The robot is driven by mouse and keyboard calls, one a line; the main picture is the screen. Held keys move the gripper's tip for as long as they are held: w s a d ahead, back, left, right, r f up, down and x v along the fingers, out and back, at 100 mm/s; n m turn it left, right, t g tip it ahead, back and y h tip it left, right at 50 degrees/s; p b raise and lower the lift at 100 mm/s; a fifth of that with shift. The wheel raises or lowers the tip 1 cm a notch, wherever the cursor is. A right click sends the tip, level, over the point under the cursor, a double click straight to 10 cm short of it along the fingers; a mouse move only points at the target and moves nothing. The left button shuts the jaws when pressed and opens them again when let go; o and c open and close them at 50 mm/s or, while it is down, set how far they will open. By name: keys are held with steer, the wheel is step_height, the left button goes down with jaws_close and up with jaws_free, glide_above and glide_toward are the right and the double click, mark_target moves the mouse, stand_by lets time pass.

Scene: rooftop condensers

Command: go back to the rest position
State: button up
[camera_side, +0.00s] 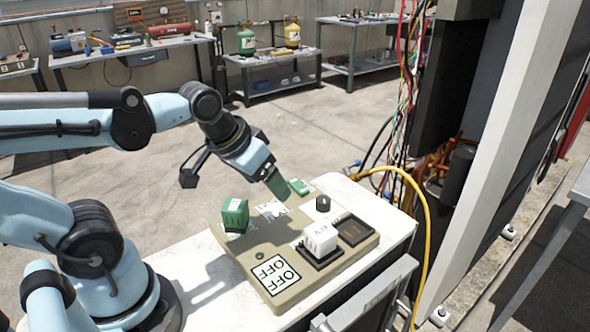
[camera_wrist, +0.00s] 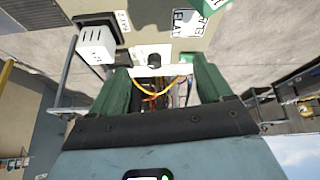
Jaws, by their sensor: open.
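My gripper (camera_side: 277,186) hangs above the far part of a beige panel, tilted downward, with green fingers. In the wrist view my gripper (camera_wrist: 160,70) shows its two green fingers spread apart with nothing between them. The beige panel (camera_side: 262,286) lies on a white-topped bench. No rest position is marked in either view.
On the panel are a green block (camera_side: 235,212), a white block (camera_side: 320,238), a black framed plate (camera_side: 354,229), a black knob (camera_side: 323,203) and a smaller green piece (camera_side: 299,186). A yellow cable (camera_side: 421,205) and an open cabinet stand right. Air above the panel's left is clear.

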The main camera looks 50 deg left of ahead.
steer(key=shift+w+d+f+m+t, duration=0.15)
steer(key=shift+w+d+m+t, duration=0.2)
steer(key=shift+d+m+t, duration=0.4)
stand_by(0.8)
